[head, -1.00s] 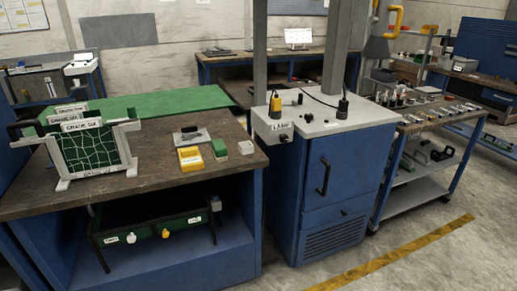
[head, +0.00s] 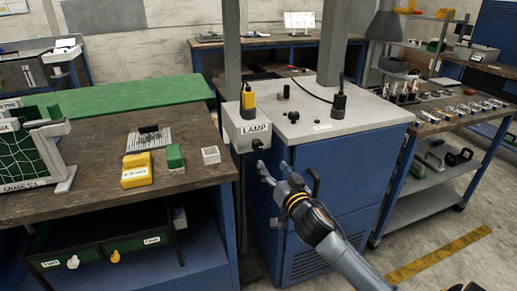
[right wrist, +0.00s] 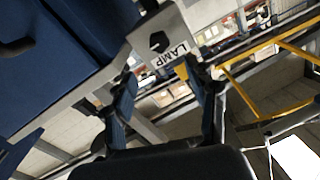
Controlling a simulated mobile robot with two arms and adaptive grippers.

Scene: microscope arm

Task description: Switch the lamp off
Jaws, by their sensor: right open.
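A grey box labelled LAMP (head: 246,128) is fixed at the front left corner of the blue cabinet. A small black switch knob (head: 258,144) sticks out of its front below the label. The box also shows in the right wrist view (right wrist: 172,32), with the dark knob (right wrist: 158,42) beside the label. My right gripper (head: 264,171) is open and empty, just below and in front of the knob, apart from it. Its two fingers (right wrist: 163,100) show in the right wrist view, with the box beyond them. My left gripper is not in view.
The blue cabinet (head: 345,165) has a black door handle (head: 314,184) close to my right gripper. A yellow-and-black plug-like part (head: 248,100) stands on top of the lamp box. A wooden bench (head: 85,165) with a yellow box (head: 136,170) is at left. A parts cart (head: 440,118) is at right.

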